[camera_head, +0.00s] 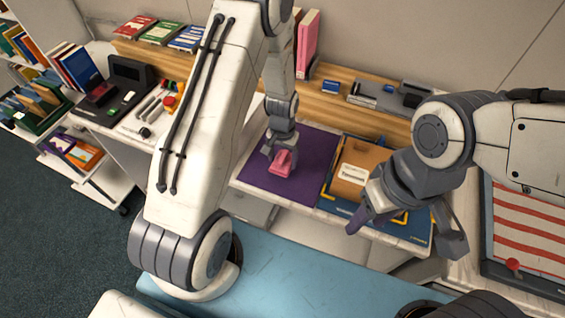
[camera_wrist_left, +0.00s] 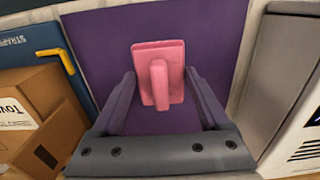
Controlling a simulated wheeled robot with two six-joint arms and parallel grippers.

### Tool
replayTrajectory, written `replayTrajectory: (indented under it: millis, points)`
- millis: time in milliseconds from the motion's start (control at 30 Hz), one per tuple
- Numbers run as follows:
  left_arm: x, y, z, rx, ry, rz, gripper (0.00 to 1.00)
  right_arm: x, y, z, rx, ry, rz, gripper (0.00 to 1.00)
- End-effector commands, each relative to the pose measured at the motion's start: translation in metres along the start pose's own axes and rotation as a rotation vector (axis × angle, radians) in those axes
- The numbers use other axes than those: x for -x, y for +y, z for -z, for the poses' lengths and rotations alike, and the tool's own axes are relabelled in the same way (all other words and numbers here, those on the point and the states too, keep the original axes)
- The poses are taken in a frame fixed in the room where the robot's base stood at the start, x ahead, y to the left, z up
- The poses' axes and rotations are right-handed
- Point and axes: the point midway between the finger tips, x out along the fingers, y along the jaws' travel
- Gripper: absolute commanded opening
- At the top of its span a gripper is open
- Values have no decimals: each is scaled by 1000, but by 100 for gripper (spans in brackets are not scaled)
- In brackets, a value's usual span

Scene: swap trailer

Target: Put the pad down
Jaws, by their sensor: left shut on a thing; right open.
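The pink pad (camera_head: 283,163) is a small block with a raised handle. It also shows between the fingers in the left wrist view (camera_wrist_left: 172,62). My left gripper (camera_head: 281,152) is shut on the pad, over the purple mat (camera_head: 253,178). The wrist view shows the mat behind the pad; I cannot tell whether the pad touches it. My right gripper (camera_head: 407,240) is open and empty, in front of the blue board with the cardboard box.
A cardboard box (camera_head: 363,165) sits on a blue board (camera_head: 421,230) right of the mat. A wooden shelf (camera_head: 345,112) with books and a grey tray runs behind. A dark device (camera_head: 130,75) and small tools lie at the left. A red-striped panel (camera_head: 530,225) is at the right.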

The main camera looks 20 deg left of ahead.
Motion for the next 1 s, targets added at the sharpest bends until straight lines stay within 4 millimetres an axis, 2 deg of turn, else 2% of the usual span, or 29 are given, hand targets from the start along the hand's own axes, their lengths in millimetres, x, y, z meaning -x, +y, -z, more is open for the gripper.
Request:
replayTrajectory:
  millis: [233,667,700,733,1000]
  points:
    - [-30,0,-1,0,-3,0,9,12,-1,1,-1,0,0,50]
    - [-38,0,-1,1,-1,0,9,7,0,0,0,0,0,50]
    - [-37,0,-1,1,-1,0,90,8,-1,0,0,0,0,50]
    - [-36,0,-1,1,-1,0,100,8,-1,0,0,0,0,50]
    - [-34,0,-1,1,-1,0,100,10,-1,0,0,0,0,50]
